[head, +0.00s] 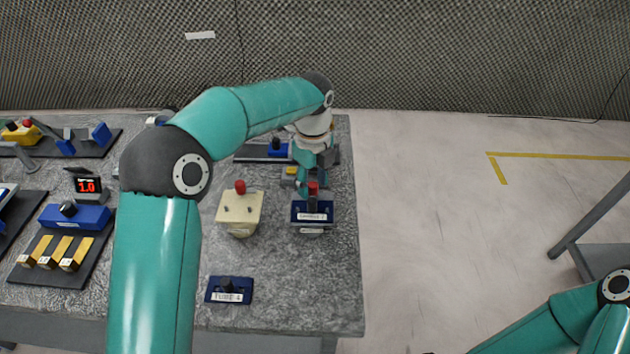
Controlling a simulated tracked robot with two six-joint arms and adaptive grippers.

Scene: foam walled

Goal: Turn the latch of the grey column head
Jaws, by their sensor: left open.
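My left arm comes in from the left, arches over the bench and points down at its right part. My left gripper (312,184) is open, with its fingers close to a small red-topped part (313,188). That part stands over a dark blue labelled block (312,217) with a grey lower edge. I cannot tell whether the fingers touch it. The gripper hides much of this spot, and I cannot make out the grey column head or its latch for certain. My right gripper is out of view; only part of my right arm shows at bottom right.
A cream block (239,214) with a red knob stands just left of the gripper. A blue "TUBE 4" block (229,290) sits near the front edge.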

